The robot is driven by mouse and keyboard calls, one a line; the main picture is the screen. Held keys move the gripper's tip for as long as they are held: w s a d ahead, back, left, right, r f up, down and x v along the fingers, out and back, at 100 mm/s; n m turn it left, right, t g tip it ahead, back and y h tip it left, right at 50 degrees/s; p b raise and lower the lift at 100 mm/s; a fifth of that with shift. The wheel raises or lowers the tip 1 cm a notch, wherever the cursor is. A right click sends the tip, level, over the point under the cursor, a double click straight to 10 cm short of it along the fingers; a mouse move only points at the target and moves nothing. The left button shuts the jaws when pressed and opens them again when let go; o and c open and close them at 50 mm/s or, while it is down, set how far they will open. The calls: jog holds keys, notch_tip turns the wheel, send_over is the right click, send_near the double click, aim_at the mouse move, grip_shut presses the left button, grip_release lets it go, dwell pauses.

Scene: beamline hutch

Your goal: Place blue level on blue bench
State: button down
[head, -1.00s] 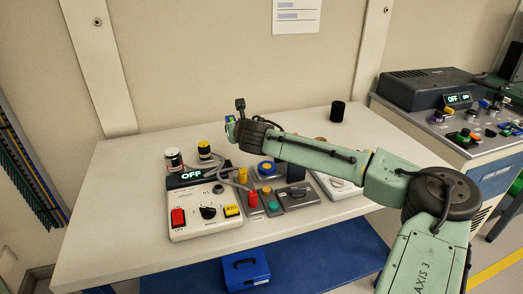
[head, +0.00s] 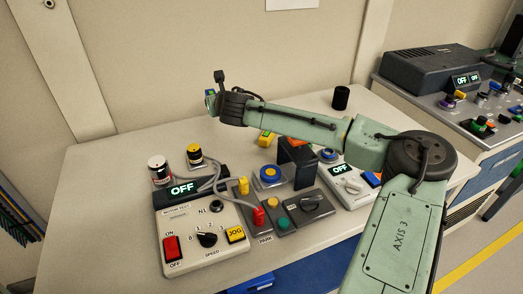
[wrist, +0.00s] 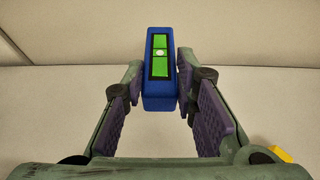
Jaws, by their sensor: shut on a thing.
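The blue level (wrist: 160,95), a small block with a green strip on its face, is between the finger pads of my gripper (wrist: 159,70) in the wrist view. My gripper is shut on it. In the head view, my gripper (head: 217,102) is raised over the back left of a cream-topped bench (head: 105,205), and only a small end of the level (head: 209,98) shows beyond it.
A control box reading OFF (head: 205,235), a panel with coloured knobs (head: 290,215) and a white box (head: 347,182) crowd the near bench. A black cup (head: 341,97) stands at the back. The bench's left part is bare.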

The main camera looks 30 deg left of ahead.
aim_at(220, 135)
jog(key=shift+w+a, duration=0.15)
jog(key=shift+a, duration=0.05)
jog(key=shift+w+a+f, duration=0.1)
jog(key=shift+f, duration=0.1)
notch_tip(220, 135, down, 10)
jog(key=shift+r+p, duration=0.25)
jog(key=shift+p, duration=0.55)
jog(key=c, duration=1.3)
grip_release()
jog(key=shift+f, duration=0.15)
jog(key=shift+r, duration=0.2)
jog(key=b+v, duration=0.2)
jog(key=v, duration=1)
jog(key=shift+f+b, duration=0.1)
jog(key=shift+b, duration=0.25)
